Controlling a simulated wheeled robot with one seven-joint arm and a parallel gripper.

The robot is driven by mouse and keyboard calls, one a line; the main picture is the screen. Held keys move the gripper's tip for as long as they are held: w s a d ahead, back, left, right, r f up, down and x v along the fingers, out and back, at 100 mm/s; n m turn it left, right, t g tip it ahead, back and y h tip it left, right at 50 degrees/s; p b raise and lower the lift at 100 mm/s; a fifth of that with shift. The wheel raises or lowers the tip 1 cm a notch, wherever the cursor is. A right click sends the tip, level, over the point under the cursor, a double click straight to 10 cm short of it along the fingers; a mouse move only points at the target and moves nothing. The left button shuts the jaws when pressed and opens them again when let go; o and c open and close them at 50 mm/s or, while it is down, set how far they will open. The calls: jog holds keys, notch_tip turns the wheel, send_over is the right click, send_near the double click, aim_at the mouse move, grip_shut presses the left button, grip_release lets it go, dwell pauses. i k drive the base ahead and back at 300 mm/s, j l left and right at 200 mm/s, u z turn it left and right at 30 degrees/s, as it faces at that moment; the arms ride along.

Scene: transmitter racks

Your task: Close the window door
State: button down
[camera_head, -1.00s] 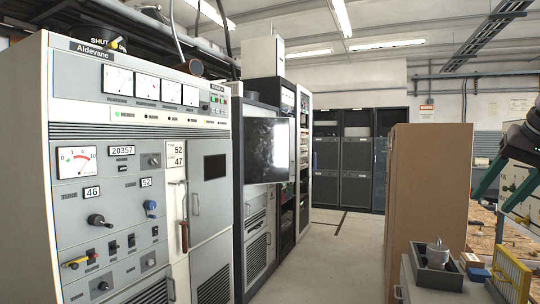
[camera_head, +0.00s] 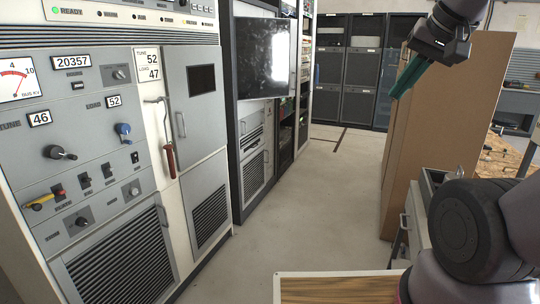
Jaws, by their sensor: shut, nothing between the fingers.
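A dark glossy window door (camera_head: 265,55) stands swung out from the rack row at upper centre, jutting into the aisle. A small handle-like part shows near its right edge. The grey cabinet door (camera_head: 197,95) with a small dark window, left of it, looks flush with its cabinet. My gripper (camera_head: 398,91) is at upper right, its teal fingers together and empty, pointing down and left. In the picture it is well right of the window door, in front of the brown cabinet, touching nothing that I can see.
A tall brown cabinet (camera_head: 447,135) stands on the right of the aisle. A wood-topped surface (camera_head: 335,290) shows at the bottom edge. The grey transmitter cabinet (camera_head: 95,150) fills the left. The floor (camera_head: 300,210) between is clear. Dark racks (camera_head: 361,70) stand at the back.

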aim_at(266, 48)
jog(key=i+j, duration=0.1)
jog(key=i, duration=2.15)
jog(key=i+j+z, duration=0.25)
jog(key=i, duration=0.2)
jog(key=i+j+z, duration=0.2)
jog(key=i, duration=0.3)
jog(key=i+j+z, duration=0.25)
jog(key=i, duration=0.15)
